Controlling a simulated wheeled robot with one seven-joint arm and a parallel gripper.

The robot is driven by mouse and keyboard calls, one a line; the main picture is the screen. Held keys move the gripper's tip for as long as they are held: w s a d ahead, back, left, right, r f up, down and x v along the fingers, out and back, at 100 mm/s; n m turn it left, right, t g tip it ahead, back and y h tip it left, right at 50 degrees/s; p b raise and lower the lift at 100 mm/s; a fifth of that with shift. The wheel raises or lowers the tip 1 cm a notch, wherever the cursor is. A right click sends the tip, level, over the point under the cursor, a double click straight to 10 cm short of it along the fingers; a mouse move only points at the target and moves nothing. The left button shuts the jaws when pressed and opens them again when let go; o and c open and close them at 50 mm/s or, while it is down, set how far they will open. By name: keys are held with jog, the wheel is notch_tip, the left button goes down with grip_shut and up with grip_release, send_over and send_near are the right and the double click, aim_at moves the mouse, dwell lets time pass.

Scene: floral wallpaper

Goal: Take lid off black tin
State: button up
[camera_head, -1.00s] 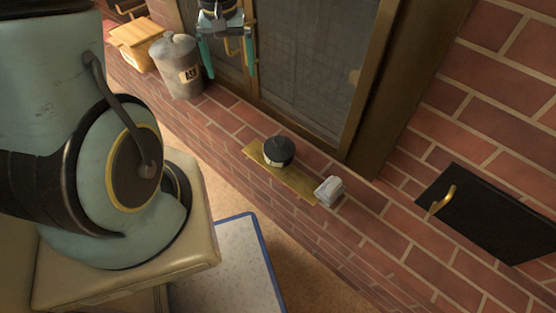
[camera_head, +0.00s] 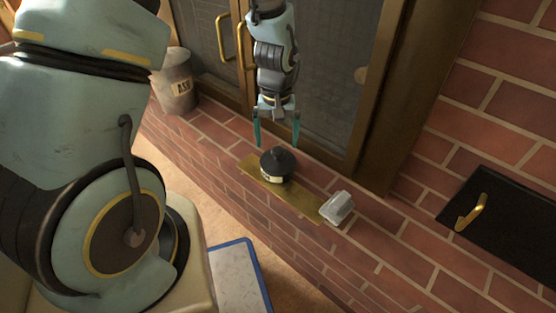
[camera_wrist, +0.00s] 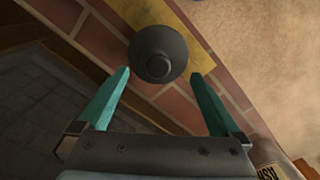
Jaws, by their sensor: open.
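The black tin (camera_head: 277,176) stands upright on a brass-coloured plate on the brick ledge, with a pale label on its side. Its dark lid (camera_head: 278,160) is on top and has a small round knob. In the wrist view the lid (camera_wrist: 158,50) shows from above, with its knob near the middle. My gripper (camera_head: 277,143) points down just above the tin, with its teal fingers open and apart on either side of the lid's knob. In the wrist view my gripper (camera_wrist: 163,80) has nothing between its fingers, and the lid lies just beyond the tips.
The brass plate (camera_head: 300,203) lies along the ledge. A small light-grey box (camera_head: 337,207) sits at its right end. An ash can (camera_head: 175,82) stands at the left. Glass doors with brass handles (camera_head: 222,38) rise close behind. A black panel with a brass hook (camera_head: 470,213) is at right.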

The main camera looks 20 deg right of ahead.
aim_at(278, 150)
jog(key=f+b, duration=0.1)
jog(key=f, duration=0.4)
jog(key=shift+s+d+f+b, duration=0.1)
jog(key=shift+s+b, duration=0.1)
jog(key=shift+b, duration=0.2)
jog(key=shift+c, duration=0.2)
jog(key=c, duration=1.3)
